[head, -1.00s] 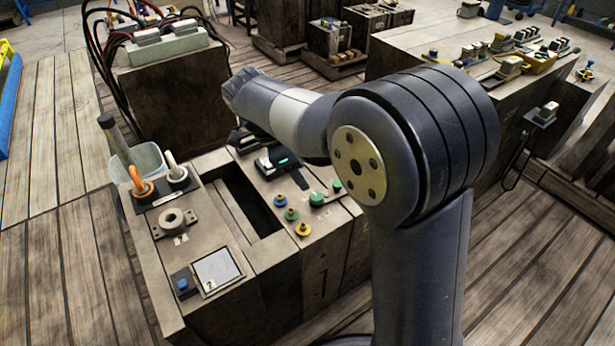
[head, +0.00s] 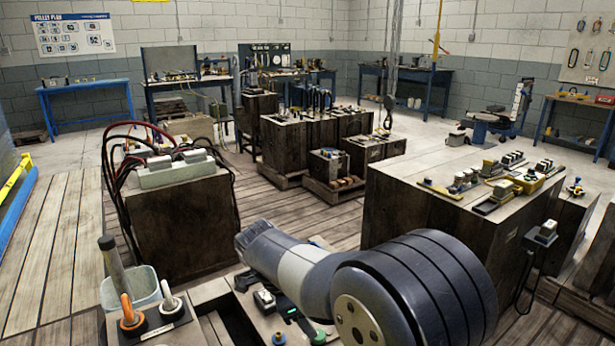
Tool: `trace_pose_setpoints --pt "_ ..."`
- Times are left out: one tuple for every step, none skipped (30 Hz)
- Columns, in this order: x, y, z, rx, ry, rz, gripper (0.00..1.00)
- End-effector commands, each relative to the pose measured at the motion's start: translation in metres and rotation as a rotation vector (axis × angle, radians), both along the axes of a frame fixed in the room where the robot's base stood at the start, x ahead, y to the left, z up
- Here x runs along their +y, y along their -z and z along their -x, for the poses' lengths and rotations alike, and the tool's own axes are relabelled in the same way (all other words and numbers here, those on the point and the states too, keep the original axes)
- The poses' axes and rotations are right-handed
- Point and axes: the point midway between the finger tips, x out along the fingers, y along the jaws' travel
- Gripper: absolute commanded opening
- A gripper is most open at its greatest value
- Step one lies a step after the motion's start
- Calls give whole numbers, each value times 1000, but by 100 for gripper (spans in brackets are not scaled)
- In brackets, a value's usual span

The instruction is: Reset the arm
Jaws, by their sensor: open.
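My arm (head: 405,290) fills the lower right of the head view. Its grey and white forearm reaches left over the near mould block (head: 212,297). My gripper is not visible; the far end of the arm is at the picture's lower middle, and nothing of the fingers shows. Below the arm, a black device with a green light (head: 290,308) lies on the near block.
A clear bin (head: 145,288), an orange-handled tool (head: 128,310) and a white-handled one (head: 167,300) stand at lower left. A block with hoses (head: 175,220) stands behind. A large block with fittings (head: 410,208) is at right. Wooden floor (head: 55,240) is clear at left.

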Motion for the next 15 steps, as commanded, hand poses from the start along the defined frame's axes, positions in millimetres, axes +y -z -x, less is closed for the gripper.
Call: trace_pose_setpoints --pt "-5 13 0 2 2 1 50" --pt "-7 18 -1 2 2 1 50" --pt "-9 23 -1 2 2 1 50" --pt "-11 28 -2 1 2 0 50" --pt "-12 32 -2 3 1 2 50" --pt "-14 36 -2 3 1 2 50" --pt "-15 39 -3 2 1 0 50" --pt "-17 42 -3 1 1 0 50" --pt "-18 45 -3 1 2 0 50" --pt "-19 46 -3 1 1 0 50" --pt "-20 48 -4 1 1 0 50" --pt "-20 49 -4 0 1 -1 50" --pt "-21 50 -4 0 1 -1 50" --pt "-20 49 -4 -1 -6 -1 50" --pt "-20 49 -4 -1 -10 -1 50"
